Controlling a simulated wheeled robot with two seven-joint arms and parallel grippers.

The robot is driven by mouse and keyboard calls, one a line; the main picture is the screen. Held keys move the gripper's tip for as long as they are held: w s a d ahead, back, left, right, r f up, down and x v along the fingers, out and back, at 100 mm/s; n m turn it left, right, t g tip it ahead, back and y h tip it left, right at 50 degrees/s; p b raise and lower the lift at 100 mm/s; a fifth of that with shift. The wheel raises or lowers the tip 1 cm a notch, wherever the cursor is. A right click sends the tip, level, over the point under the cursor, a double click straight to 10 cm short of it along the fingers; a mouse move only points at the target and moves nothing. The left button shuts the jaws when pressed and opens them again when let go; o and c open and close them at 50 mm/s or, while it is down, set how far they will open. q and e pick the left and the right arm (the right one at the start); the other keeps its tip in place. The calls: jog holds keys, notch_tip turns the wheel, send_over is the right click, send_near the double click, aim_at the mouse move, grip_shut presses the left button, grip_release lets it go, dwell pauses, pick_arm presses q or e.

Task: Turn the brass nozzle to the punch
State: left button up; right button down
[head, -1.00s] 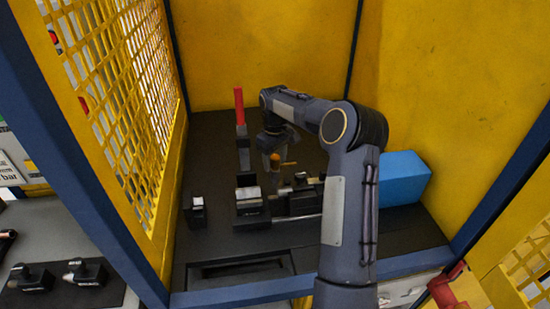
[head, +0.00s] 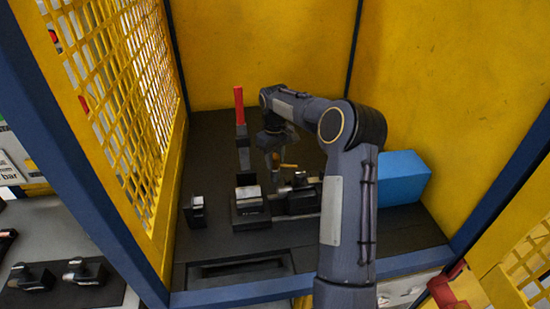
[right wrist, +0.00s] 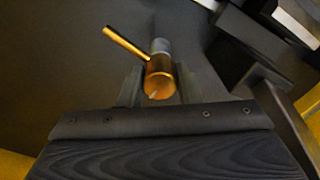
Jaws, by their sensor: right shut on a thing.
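The brass nozzle (right wrist: 159,80) is a short copper-coloured cylinder with a thin side lever (right wrist: 124,42) pointing to the upper left in the right wrist view. My right gripper (right wrist: 158,88) is shut on it, one dark finger on each side. In the head view the right gripper (head: 273,158) is small, with the nozzle's lever (head: 290,166) sticking out to its right; my own arm hides part of this area. I cannot tell for sure which part is the punch. My left gripper is not in view.
Dark fixtures (head: 249,207) with metal tops stand on the black bench just in front of the gripper. A red-handled upright lever (head: 239,105) stands to the left. A blue box (head: 403,180) lies at the right. Yellow walls and a mesh panel (head: 135,90) enclose the bench.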

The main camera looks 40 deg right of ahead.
aim_at(275, 156)
jog(key=m, duration=0.6)
jog(key=shift+m, duration=0.3)
jog(key=m, duration=0.5)
jog(key=shift+m, duration=0.4)
jog(key=c, duration=1.1)
grip_release()
jog(key=shift+o, duration=0.2)
jog(key=shift+r, duration=3.85)
